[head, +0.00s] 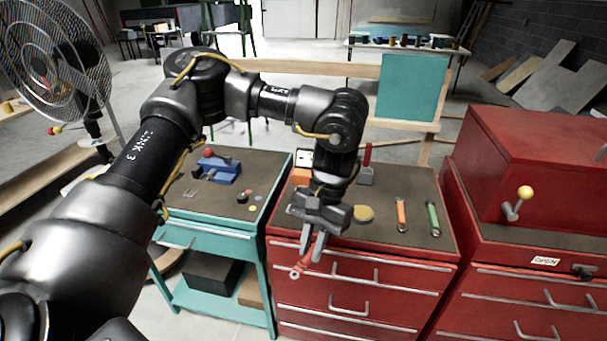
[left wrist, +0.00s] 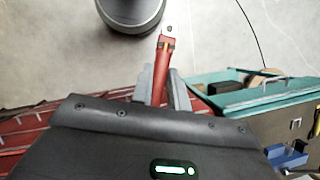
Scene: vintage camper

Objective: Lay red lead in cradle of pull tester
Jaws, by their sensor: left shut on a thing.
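The red lead (head: 300,268) is held between the fingers of my left gripper (head: 312,245), in front of the red cabinet's front edge and above the floor. In the left wrist view the red lead (left wrist: 162,62) points away from the fingers, its metal ring end outermost. Orange (head: 401,215) and green (head: 433,218) leads lie on the red cabinet's top. An orange and white device (head: 302,168) stands behind my gripper, partly hidden, with a red-handled grey block (head: 366,172) beside it. I cannot tell which part is the pull tester's cradle. My right gripper is out of view.
A teal cart (head: 272,185) on the left carries a blue tool with a red knob (head: 222,168) and small coloured discs. A tan disc (head: 363,213) lies on the red cabinet. A red box with a yellow-knobbed lever (head: 522,195) stands at right. A fan (head: 55,60) is at far left.

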